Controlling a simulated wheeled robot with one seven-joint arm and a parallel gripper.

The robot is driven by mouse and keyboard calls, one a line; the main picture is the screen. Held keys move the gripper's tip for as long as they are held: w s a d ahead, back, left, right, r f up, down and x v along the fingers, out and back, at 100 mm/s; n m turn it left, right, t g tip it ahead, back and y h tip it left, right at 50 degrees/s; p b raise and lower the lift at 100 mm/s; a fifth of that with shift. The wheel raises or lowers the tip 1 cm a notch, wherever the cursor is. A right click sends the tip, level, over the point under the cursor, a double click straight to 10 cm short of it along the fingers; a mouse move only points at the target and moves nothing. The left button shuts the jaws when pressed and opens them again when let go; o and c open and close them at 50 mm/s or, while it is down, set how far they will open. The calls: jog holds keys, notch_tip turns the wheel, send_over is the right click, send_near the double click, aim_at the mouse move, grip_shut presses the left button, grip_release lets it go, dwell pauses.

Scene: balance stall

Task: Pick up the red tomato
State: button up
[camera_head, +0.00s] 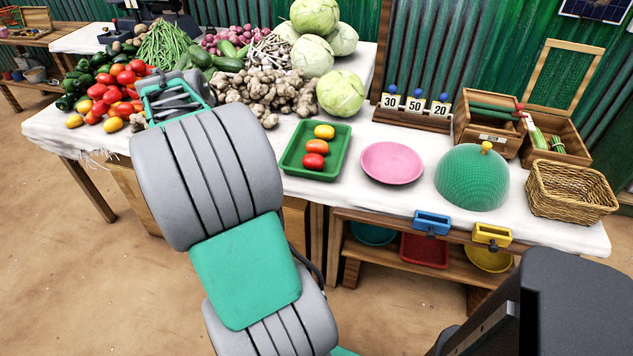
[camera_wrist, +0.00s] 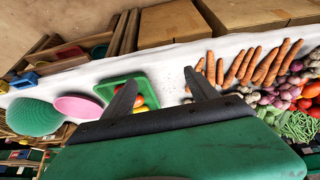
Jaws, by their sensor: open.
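Two red tomatoes (camera_head: 315,146) (camera_head: 313,162) and one yellow tomato (camera_head: 324,131) lie in the green tray (camera_head: 288,160) in the head view. More red tomatoes (camera_head: 98,91) lie in the produce heap at the left; some also show at the right edge of the wrist view (camera_wrist: 310,89). My gripper (camera_wrist: 161,77) is open with nothing between its fingers. In the wrist view, one finger crosses the green tray (camera_wrist: 112,84) and partly hides the tomatoes in it. In the head view my arm hides the fingers.
A pink plate (camera_head: 392,163), a green dome (camera_head: 472,178) and a wicker basket (camera_head: 570,192) stand right of the tray. A number rack (camera_head: 412,115) and cabbages (camera_head: 340,92) stand behind. Carrots (camera_wrist: 240,66) lie on the white cloth.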

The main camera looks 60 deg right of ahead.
aim_at(310, 159)
jog(key=s+d+f+m+g+b, duration=0.1)
jog(key=s+d+f+m, duration=0.1)
jog(key=d, duration=0.3)
jog(key=s+d+f+m+g, duration=0.1)
jog(key=s+d+f+m, duration=0.1)
jog(key=s+d+f, duration=0.1)
jog(key=s+d+f+m+g+b, duration=0.1)
jog(key=s+d+f+m, duration=0.1)
jog(key=s+d, duration=0.3)
jog(key=shift+d+f+m+h+b, duration=0.15)
jog(key=shift+d+f+m+b, duration=0.1)
jog(key=shift+d, duration=0.3)
jog(key=shift+d+f+m+h+b, duration=0.15)
jog(key=shift+d+f, duration=0.1)
jog(key=shift+d, duration=0.25)
jog(key=x, duration=0.7)
jog(key=shift+s+d+b, duration=0.2)
jog(key=shift+d+b, duration=0.1)
jog(key=shift+d, duration=0.1)
jog(key=c, duration=1)
